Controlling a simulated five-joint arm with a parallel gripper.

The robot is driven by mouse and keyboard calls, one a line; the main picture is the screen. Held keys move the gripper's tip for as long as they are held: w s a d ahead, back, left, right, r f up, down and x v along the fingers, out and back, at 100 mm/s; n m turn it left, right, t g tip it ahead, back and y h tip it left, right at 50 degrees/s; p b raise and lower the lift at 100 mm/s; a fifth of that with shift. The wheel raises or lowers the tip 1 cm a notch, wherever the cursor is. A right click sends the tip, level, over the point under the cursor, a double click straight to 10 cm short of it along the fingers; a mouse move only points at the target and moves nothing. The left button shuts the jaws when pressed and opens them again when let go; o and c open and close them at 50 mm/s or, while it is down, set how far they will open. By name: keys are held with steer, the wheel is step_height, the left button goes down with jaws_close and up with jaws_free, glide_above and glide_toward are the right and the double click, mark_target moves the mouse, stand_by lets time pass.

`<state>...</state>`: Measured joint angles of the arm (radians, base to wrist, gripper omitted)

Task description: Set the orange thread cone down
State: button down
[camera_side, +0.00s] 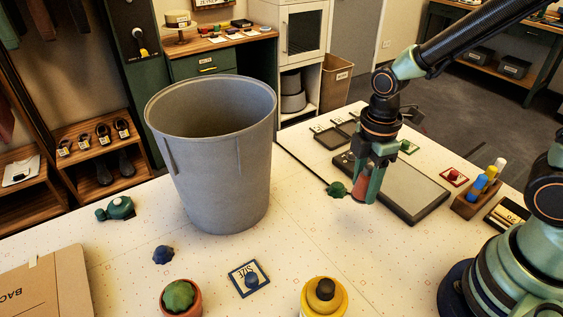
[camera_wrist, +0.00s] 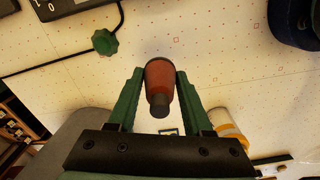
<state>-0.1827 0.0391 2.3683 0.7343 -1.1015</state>
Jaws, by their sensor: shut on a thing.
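The orange thread cone (camera_wrist: 160,76) is reddish-orange with a dark narrow end, and sits between the green fingers of my gripper (camera_wrist: 159,84) in the wrist view. My gripper (camera_side: 368,190) is shut on it. In the side view the fingers point down over the white table (camera_side: 290,235), in front of the dark tablet, and mostly hide the cone (camera_side: 362,180). The cone appears to be held above the table; the exact gap cannot be told.
A green knob (camera_side: 337,189) on a cord lies just left of my gripper. A tall grey bin (camera_side: 222,170) stands further left. A yellow jar (camera_side: 323,300) is at the front. A tablet (camera_side: 405,190) and a pen block (camera_side: 468,205) lie right. Bare table lies between bin and gripper.

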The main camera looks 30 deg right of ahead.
step_height(320, 180, up, 10)
steer(key=shift+r, duration=0.1)
steer(key=shift+w+r, duration=0.1)
steer(key=shift+r, duration=0.05)
steer(key=shift+w+d+m, duration=0.15)
steer(key=shift+d+m, duration=0.05)
steer(key=shift+m, duration=0.4)
steer(key=shift+w+d+m, duration=0.15)
steer(key=shift+d+m, duration=0.05)
steer(key=shift+m, duration=0.4)
steer(key=w+d+f+m, duration=0.2)
steer(key=w+d+m, duration=0.1)
steer(key=m, duration=0.9)
steer(key=shift+w+d, duration=0.3)
steer(key=shift+d, duration=0.45)
steer(key=s+a+n, duration=0.1)
steer(key=n, duration=0.3)
steer(key=s+a+r+n, duration=0.1)
steer(key=s+a+n, duration=0.1)
steer(key=n, duration=0.3)
steer(key=s+a+r+n, duration=0.1)
steer(key=a+n, duration=0.1)
steer(key=n, duration=0.3)
steer(key=shift+s+a+r, duration=0.15)
steer(key=shift+s+a, duration=0.05)
